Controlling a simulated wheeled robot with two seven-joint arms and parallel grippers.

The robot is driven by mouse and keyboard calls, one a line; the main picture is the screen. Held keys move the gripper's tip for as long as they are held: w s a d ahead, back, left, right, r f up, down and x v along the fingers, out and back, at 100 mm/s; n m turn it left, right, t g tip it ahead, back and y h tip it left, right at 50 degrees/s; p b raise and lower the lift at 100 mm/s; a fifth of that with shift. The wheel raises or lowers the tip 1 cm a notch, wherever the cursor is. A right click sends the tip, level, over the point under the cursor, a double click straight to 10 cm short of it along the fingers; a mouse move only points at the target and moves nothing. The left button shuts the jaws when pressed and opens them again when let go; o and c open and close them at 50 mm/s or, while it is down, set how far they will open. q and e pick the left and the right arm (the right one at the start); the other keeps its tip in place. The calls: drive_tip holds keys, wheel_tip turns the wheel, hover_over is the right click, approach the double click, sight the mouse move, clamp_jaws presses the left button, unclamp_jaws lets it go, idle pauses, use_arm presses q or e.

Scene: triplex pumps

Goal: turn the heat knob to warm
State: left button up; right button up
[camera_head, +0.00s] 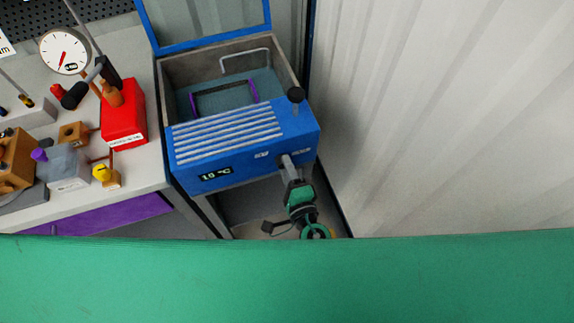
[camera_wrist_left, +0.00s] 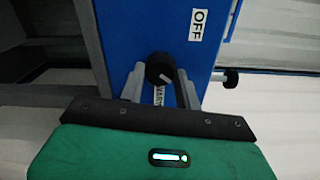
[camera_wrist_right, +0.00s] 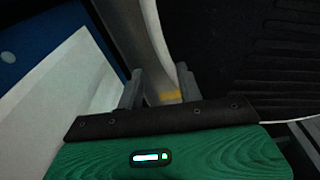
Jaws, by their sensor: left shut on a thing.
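The heat knob (camera_wrist_left: 160,70) is a round black knob on the blue front panel of a heater box (camera_head: 240,165). A light pointer mark shows on the knob's lower right. An OFF label (camera_wrist_left: 198,25) sits above it, and a WARM label (camera_wrist_left: 158,95) is partly hidden between the fingers. My left gripper (camera_wrist_left: 155,82) is shut on the knob, one finger on each side. In the head view the left gripper (camera_head: 288,160) reaches the panel's right part and hides the knob. My right gripper (camera_wrist_right: 160,85) is open, with nothing between its fingers.
The box reads 19 °C on a display (camera_head: 215,174); its lid (camera_head: 210,25) is raised. A black-topped handle (camera_head: 295,95) stands at its right. A cluttered workbench (camera_head: 150,175) is on the left and a corrugated wall (camera_head: 440,110) on the right. A green surface fills the bottom.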

use_arm(q)
drive_tip(key=shift+f+m+p, duration=0.15)
drive_tip(key=shift+m+p, duration=2.8)
drive_tip(key=shift+m, duration=2.15)
use_arm(e)
drive_tip(key=shift+s+d+r, duration=0.15)
drive_tip(key=shift+s+r, duration=1.85)
drive_tip(key=shift+r, duration=0.2)
use_arm(q)
drive_tip(key=o, duration=1)
drive_tip(key=shift+c, duration=0.2)
drive_tip(key=shift+s, duration=0.1)
